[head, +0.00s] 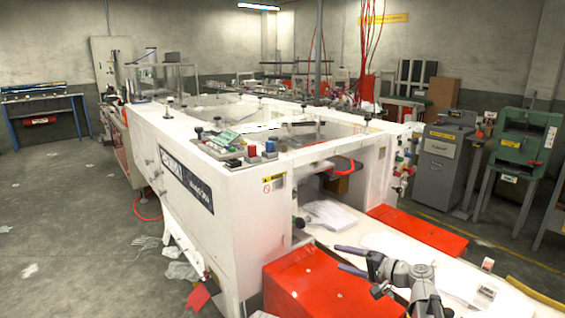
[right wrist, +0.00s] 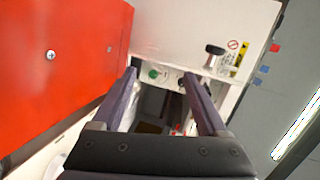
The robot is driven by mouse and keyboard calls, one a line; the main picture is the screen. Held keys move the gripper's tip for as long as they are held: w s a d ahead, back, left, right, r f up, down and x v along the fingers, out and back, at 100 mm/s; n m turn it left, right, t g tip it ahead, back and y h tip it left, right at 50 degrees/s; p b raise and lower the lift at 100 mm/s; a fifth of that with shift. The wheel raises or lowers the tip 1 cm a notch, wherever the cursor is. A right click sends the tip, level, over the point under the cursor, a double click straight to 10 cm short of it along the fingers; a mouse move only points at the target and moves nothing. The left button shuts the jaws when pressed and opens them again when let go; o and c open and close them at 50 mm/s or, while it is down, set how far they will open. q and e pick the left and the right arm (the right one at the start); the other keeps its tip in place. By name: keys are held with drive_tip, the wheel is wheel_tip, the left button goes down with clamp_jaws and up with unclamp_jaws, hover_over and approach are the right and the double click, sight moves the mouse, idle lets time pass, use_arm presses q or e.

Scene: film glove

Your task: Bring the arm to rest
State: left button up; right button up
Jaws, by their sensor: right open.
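My right gripper (head: 351,258) is in the lower right of the head view, over the white bed of the machine beside a red box (head: 305,290). Its two dark purple fingers are spread apart, with nothing between them. In the right wrist view the fingers of the gripper (right wrist: 158,82) also stand apart and empty, facing the white machine end with its knobs. My left gripper is not in view.
The large white machine (head: 240,225) fills the middle. A second red cover (head: 418,232) and stacked paper (head: 330,215) lie near the arm. A grey cabinet (head: 440,160) and a green machine (head: 525,140) stand at right. Open floor lies at left.

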drive_tip(key=s+a+f+n+g+h+p, duration=0.2)
drive_tip(key=s+a+f+n+g+p, duration=0.15)
drive_tip(key=s+a, duration=0.35)
drive_tip(key=s+a+f+n+g+h+p, duration=0.25)
drive_tip(key=s+a+g, duration=0.25)
drive_tip(key=s+a, duration=0.3)
drive_tip(key=s+d+r+n+g+h+p, duration=0.1)
drive_tip(key=s+n+h+p, duration=0.3)
drive_tip(key=s+h, duration=0.4)
drive_tip(key=s+d+g+p, duration=0.1)
drive_tip(key=s, duration=0.3)
drive_tip(key=shift+s+d+r+n+p, duration=0.25)
drive_tip(key=shift+s+d+n+p, duration=0.05)
drive_tip(key=shift+s+n+p, duration=0.1)
